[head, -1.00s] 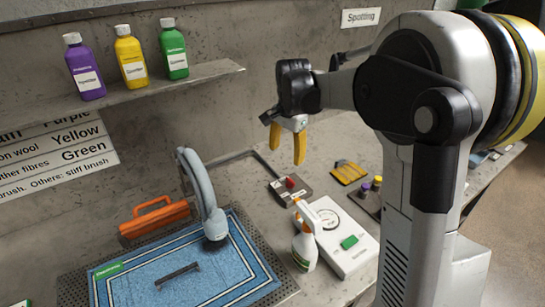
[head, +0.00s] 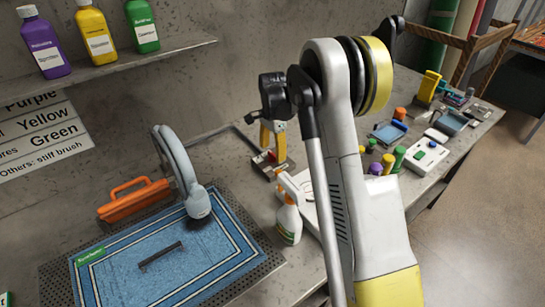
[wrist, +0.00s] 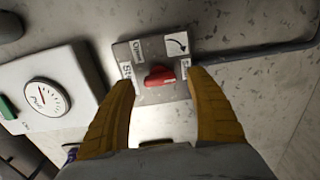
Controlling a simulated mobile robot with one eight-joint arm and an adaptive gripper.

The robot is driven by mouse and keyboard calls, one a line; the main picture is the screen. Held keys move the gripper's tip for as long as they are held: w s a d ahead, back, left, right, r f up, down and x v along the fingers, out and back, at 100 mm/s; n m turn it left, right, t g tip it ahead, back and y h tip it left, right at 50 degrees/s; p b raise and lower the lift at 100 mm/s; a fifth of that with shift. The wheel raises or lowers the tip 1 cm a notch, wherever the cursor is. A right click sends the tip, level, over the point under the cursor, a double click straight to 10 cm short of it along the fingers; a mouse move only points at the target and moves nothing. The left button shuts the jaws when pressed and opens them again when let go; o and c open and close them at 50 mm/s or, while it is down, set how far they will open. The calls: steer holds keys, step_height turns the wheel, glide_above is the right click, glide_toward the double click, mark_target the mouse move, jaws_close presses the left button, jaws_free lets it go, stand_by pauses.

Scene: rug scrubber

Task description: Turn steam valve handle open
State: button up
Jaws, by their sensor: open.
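The steam valve is a small metal box (wrist: 150,50) with a red handle (wrist: 159,77) in the wrist view. Its plate carries an "Open" label, a curved arrow and other partly hidden labels. The handle lies roughly crosswise in that view. My gripper (wrist: 160,82) is open, its two yellow fingers to the left and right of the handle, with gaps visible. Contact and height cannot be told exactly. In the head view my gripper (head: 273,152) is just above the valve box (head: 262,166), partly hiding it.
A white box with a gauge (wrist: 40,98) stands left of the valve in the wrist view. A grey pipe (wrist: 255,54) runs right from it. A spray bottle (head: 289,215) stands close by in the head view. A blue rug (head: 190,262) and orange brush (head: 130,200) lie left.

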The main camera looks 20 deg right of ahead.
steer(key=shift+f, duration=0.7)
steer(key=c, duration=1.2)
